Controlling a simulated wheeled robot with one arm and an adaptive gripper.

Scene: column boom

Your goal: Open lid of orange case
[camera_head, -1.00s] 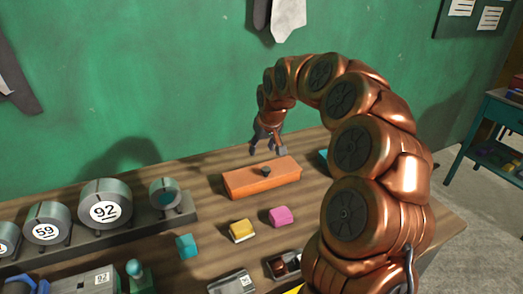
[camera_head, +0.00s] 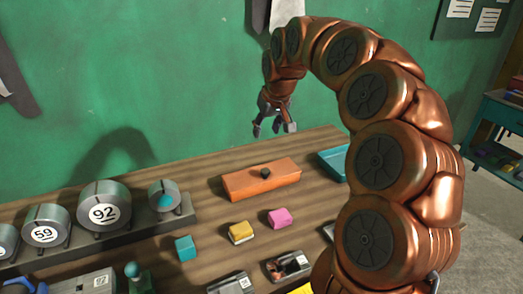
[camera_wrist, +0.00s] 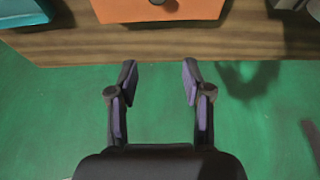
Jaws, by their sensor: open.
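The orange case (camera_head: 258,182) sits on the wooden table, with a dark round knob (camera_head: 265,173) on top of its lid. The lid looks shut. In the wrist view the case (camera_wrist: 120,10) shows at the top edge, cut off by the frame, with part of the knob (camera_wrist: 157,2). My gripper (camera_head: 274,130) is above and behind the case, apart from it, near the green wall. In the wrist view my gripper (camera_wrist: 158,70) has its fingers spread with nothing between them.
A teal tray (camera_head: 333,163) stands right of the case. Yellow (camera_head: 241,232), pink (camera_head: 279,218) and teal (camera_head: 185,248) blocks lie in front. Round weights (camera_head: 105,207) stand on a rack at the left. The green wall (camera_head: 180,80) is close behind the table.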

